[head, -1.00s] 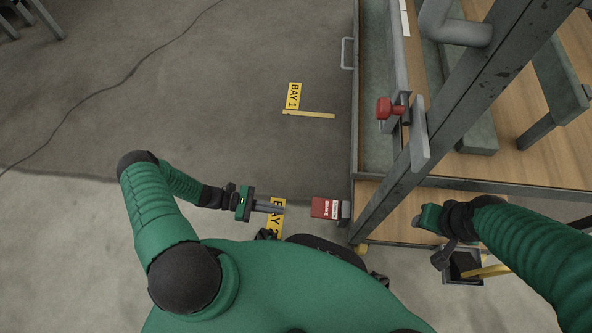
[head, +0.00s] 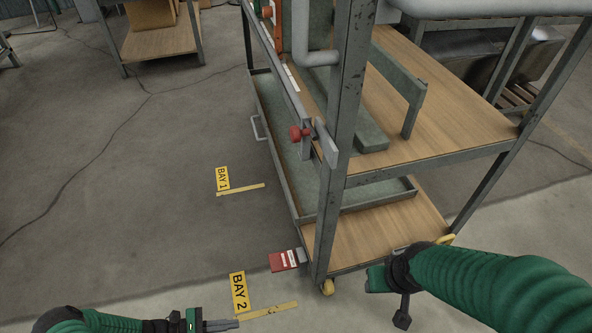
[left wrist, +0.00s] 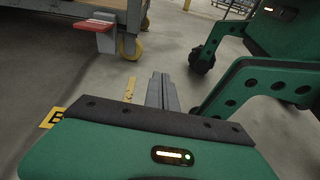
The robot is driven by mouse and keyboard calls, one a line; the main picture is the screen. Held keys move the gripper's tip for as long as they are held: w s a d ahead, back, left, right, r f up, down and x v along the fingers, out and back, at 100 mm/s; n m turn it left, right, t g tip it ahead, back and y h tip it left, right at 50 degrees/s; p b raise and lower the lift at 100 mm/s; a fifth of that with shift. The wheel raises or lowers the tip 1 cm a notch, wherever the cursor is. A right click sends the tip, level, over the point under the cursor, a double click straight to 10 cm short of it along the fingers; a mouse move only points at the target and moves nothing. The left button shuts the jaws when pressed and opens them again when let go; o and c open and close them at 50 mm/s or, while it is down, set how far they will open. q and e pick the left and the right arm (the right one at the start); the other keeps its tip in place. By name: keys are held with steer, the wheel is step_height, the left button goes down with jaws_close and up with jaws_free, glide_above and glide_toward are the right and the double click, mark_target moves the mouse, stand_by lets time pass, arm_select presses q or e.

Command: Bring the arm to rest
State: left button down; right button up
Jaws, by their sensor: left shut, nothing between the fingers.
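My left gripper (head: 222,325) is at the bottom edge of the head view, low over the floor, beside the yellow BAY 2 label (head: 239,292). Its fingers are together and hold nothing. In the left wrist view the closed fingers (left wrist: 162,92) point away over bare floor. My right arm (head: 500,285) comes in from the right in front of the cart's lower shelf. Its dark wrist and green end (head: 378,279) show, but its fingertips cannot be made out.
A metal cart (head: 336,150) with wooden shelves stands close ahead on the right. A red pedal (head: 283,260) juts from its lower corner, and a red knob (head: 299,133) sits on its side rail. The floor to the left is clear, with a BAY 1 label (head: 222,179).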

arm_select(q)
step_height(320, 180, up, 75)
steer(key=w+m+y+p, duration=0.1)
steer(key=m+y+p, duration=1.3)
steer(key=p, duration=3.2)
steer(key=m, duration=0.6)
steer(key=shift+w+d+g+y, duration=0.25)
steer(key=shift+g+y, duration=0.05)
steer(key=shift+g, duration=0.1)
